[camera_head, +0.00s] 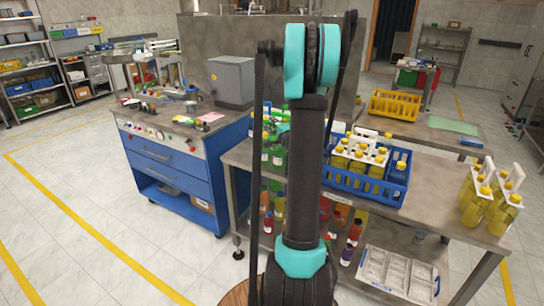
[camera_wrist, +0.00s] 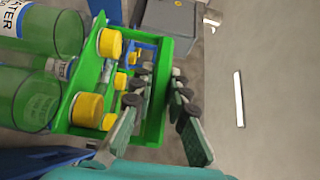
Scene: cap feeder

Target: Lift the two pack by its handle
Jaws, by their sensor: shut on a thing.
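In the wrist view, the two pack shows as two large green bottles (camera_wrist: 28,97) at the left, with yellow caps (camera_wrist: 88,106) at a green carrier. The carrier's green handle (camera_wrist: 152,128) reaches right, between the dark padded fingers of my gripper (camera_wrist: 162,85). My gripper is shut on this handle. In the head view, green bottles (camera_head: 277,153) show just left of my arm; my arm hides the gripper and the handle there.
A blue crate (camera_head: 387,197) holds yellow bottles in white carriers. More yellow bottles (camera_head: 474,208) stand at the right of the steel table (camera_head: 437,213). A yellow crate (camera_head: 395,106) is behind. A blue cabinet (camera_head: 170,165) stands left. The floor further left is free.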

